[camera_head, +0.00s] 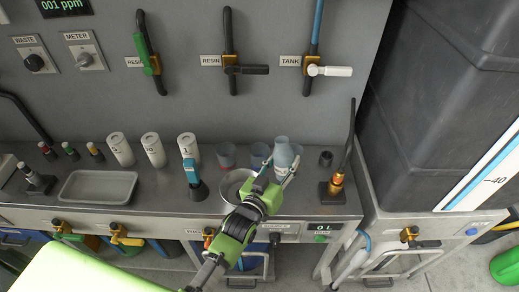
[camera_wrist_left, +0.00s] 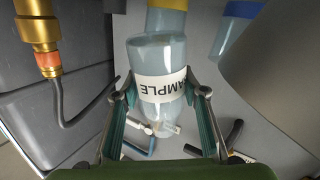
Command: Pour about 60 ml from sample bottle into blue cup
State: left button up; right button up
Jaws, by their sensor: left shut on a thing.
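The sample bottle (camera_head: 283,154) is pale, with a white label reading "AMPLE" in the left wrist view (camera_wrist_left: 158,52). My left gripper (camera_head: 283,173) is shut around its sides; its fingers also show on both sides of the bottle in the left wrist view (camera_wrist_left: 160,98). The bottle looks roughly upright in the head view. The blue cup (camera_head: 260,154) stands on the bench just left of the bottle; its blue band shows in the left wrist view (camera_wrist_left: 243,9). I cannot tell whether the bottle touches the bench. My right gripper is out of view.
A red-marked cup (camera_head: 227,154) stands left of the blue cup. A yellow-banded cup (camera_wrist_left: 166,21) appears beside the bottle's base. A round metal dish (camera_head: 232,184) lies in front. A brass fitting with a tall hose (camera_head: 337,185) stands at right; white canisters (camera_head: 153,150) and a tray (camera_head: 97,187) are left.

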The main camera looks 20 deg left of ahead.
pick_arm(q)
jog(key=shift+w+a+f+n, duration=0.15)
jog(key=shift+a+f+n, duration=0.05)
jog(key=shift+f+n, duration=0.25)
jog(key=shift+w+a+n+g, duration=0.15)
jog(key=shift+n+g, duration=0.25)
jog(key=shift+n, duration=0.55)
jog(key=shift+w+a+r+n+g+h+p, duration=0.1)
jog(key=shift+a+r+n+g+h+p, duration=0.25)
jog(key=shift+r+n+p, duration=0.45)
jog(key=shift+f+b, duration=0.65)
jog(key=shift+f, duration=0.05)
jog(key=shift+f+n+g+b, duration=0.25)
jog(key=shift+f+n+b, duration=0.25)
jog(key=shift+f+n, duration=0.1)
jog(key=shift+d+r+n+h+p, duration=0.2)
jog(key=shift+r+n+h+p, duration=0.15)
jog(key=shift+r+p, duration=0.3)
jog(key=shift+r, duration=0.25)
jog(key=shift+s+d+r+n+g, duration=0.1)
jog(key=shift+s+d+n+g, duration=0.1)
jog(key=shift+n, duration=0.25)
jog(key=shift+s+d+n+g, duration=0.1)
jog(key=shift+n+g, duration=0.1)
jog(key=shift+n, duration=0.2)
jog(key=shift+n+g+h+b, duration=0.3)
jog(key=shift+n+h+b, duration=0.3)
jog(key=shift+n, duration=0.1)
